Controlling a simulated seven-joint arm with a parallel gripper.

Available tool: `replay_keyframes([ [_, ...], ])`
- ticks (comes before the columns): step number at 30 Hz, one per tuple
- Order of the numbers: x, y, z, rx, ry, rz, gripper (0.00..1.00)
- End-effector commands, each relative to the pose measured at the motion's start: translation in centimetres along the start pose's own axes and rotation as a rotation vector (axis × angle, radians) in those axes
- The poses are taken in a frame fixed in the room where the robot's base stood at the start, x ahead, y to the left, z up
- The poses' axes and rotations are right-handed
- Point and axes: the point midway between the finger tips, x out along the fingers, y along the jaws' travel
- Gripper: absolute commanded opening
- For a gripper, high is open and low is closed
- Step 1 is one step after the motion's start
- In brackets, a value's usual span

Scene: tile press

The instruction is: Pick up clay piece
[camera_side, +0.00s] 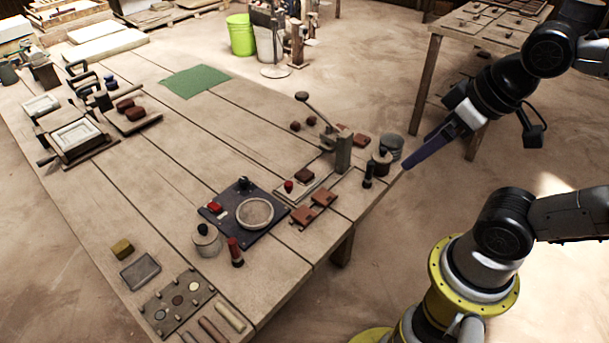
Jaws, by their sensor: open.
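My gripper (412,160), with long purple fingers, points down and left in the air near the table's right corner. It is open and nothing shows between its fingers. Several reddish-brown pieces look like clay; I cannot tell which one the task means. Two lumps (126,105) lie on a small wooden board at the upper left of the table. A brown piece (360,140) lies right of the press. My gripper is apart from all of them.
A grey cup (391,146) and a lidded jar (381,163) stand close to my gripper at the table's corner. A dark plate with a round disc (256,211) is nearer. The table's middle (190,150) is clear.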

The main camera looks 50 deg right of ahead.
Motion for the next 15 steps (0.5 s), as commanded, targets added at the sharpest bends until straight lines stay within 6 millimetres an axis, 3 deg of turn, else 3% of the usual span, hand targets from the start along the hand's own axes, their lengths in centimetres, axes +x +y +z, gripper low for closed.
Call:
replay_keyframes([
  [5, 0.0, 0.0, 0.0, -0.027, 0.000, 0.000, 0.90],
  [9, -0.2, 0.0, -0.3, -0.181, 0.007, 0.001, 0.90],
  [11, -1.0, 0.0, -1.4, -0.285, 0.033, 0.005, 0.90],
  [15, -2.1, 0.1, -5.3, -0.554, 0.055, 0.018, 0.90],
])
